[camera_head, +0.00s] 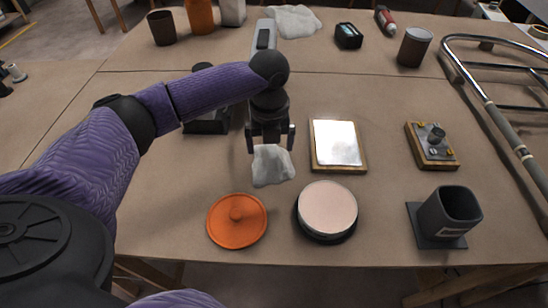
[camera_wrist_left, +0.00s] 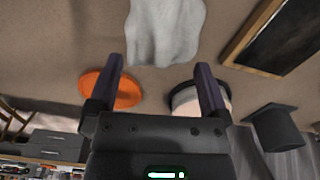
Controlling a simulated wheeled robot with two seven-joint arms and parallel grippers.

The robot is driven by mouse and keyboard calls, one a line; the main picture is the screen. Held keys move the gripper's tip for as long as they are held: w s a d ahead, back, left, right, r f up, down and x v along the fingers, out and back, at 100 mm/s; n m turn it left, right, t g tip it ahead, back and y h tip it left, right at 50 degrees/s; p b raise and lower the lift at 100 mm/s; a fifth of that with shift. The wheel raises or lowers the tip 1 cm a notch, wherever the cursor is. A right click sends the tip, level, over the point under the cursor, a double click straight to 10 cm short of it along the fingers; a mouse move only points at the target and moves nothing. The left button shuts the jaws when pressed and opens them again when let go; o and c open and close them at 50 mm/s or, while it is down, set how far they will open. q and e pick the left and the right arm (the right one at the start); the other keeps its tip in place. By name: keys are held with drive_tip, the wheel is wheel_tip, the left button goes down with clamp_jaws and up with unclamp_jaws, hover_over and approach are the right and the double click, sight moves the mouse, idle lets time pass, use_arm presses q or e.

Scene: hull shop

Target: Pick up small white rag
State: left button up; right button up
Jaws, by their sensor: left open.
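The small white rag (camera_head: 271,167) lies crumpled on the brown table, just below my left gripper (camera_head: 270,146) in the head view. In the left wrist view the rag (camera_wrist_left: 165,32) shows at the top, beyond the fingertips. My left gripper (camera_wrist_left: 160,88) is open with nothing between its fingers, and the rag appears apart from them. A larger white cloth (camera_head: 294,21) lies at the back of the table. My right gripper is not in either view.
An orange lid (camera_head: 237,220) and a round pad (camera_head: 327,208) lie in front of the rag. A framed board (camera_head: 337,145) lies to its right, with a knobbed block (camera_head: 431,146) and dark cup (camera_head: 450,211) farther right. Bare table lies left of the orange lid.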

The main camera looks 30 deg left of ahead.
sight(271, 152)
use_arm(q)
drive_tip(key=f, duration=0.1)
drive_tip(key=f+b, duration=0.2)
drive_tip(key=f, duration=0.1)
drive_tip(key=shift+w+a, duration=0.1)
drive_tip(key=shift+w, duration=0.15)
drive_tip(key=shift+f, duration=0.25)
drive_tip(key=shift+r, duration=0.15)
drive_tip(key=shift+c, duration=0.3)
drive_tip(key=c, duration=1)
